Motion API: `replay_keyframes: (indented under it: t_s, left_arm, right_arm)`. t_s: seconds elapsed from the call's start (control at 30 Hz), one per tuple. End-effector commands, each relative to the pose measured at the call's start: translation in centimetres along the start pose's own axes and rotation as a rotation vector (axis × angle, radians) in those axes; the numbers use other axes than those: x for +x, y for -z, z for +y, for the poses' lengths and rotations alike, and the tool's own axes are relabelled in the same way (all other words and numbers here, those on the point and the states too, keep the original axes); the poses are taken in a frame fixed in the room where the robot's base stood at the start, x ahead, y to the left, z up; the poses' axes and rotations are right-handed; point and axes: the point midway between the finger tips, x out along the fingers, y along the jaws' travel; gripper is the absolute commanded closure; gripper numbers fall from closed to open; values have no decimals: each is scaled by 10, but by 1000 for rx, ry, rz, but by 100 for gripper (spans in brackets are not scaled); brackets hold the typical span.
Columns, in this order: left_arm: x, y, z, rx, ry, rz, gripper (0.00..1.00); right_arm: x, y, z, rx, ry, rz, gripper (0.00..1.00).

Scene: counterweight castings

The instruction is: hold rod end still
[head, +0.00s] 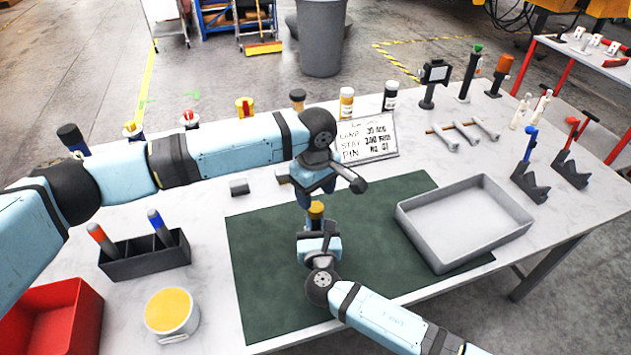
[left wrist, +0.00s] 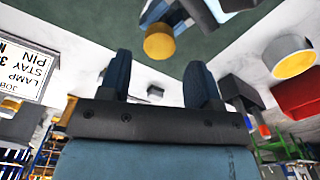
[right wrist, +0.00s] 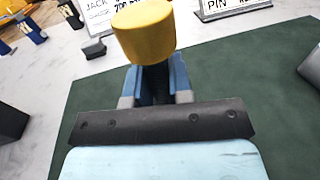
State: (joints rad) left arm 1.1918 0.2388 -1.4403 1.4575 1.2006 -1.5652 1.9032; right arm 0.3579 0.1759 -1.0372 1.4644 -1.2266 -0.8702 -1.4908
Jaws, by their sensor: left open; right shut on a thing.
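A piece with a yellow cylindrical top (head: 316,208) stands upright over the green mat. It also shows in the right wrist view (right wrist: 145,35) and the left wrist view (left wrist: 159,42). My right gripper (head: 318,230) is shut around its dark lower part, below the yellow top. My left gripper (head: 315,190) is open above and behind it. In the left wrist view its fingers (left wrist: 158,72) are empty, and the yellow top lies beyond their tips, apart. I cannot tell whether this piece is the rod end; its lower end is hidden by my right gripper.
The green mat (head: 270,290) is mostly bare. A grey tray (head: 488,252) is at its right. A dark holder with two markers (head: 150,262), a yellow-topped tin (head: 172,332) and a red bin (head: 62,325) are at left. A sign (head: 378,152) and several bottles stand behind.

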Motion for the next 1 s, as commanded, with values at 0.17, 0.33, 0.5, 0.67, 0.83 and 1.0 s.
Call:
replay_keyframes:
  t_s: [0.17,0.33,0.5,0.67,0.83,1.0]
  left_arm:
    - [28,0,0,0,1,0,43]
    - [44,0,0,0,0,0,43]
    - [49,0,0,1,-1,0,43]
    - [49,0,0,1,-1,0,43]
    - [48,0,0,1,-1,0,72]
    - [48,0,0,7,-1,-1,91]
  right_arm:
    - [0,1,0,-1,0,1,100]
    - [0,1,0,-1,0,1,100]
    - [0,1,0,-1,0,1,100]
    - [0,1,0,-1,0,1,100]
    - [0,1,0,-1,0,1,100]
    - [0,1,0,-1,0,1,100]
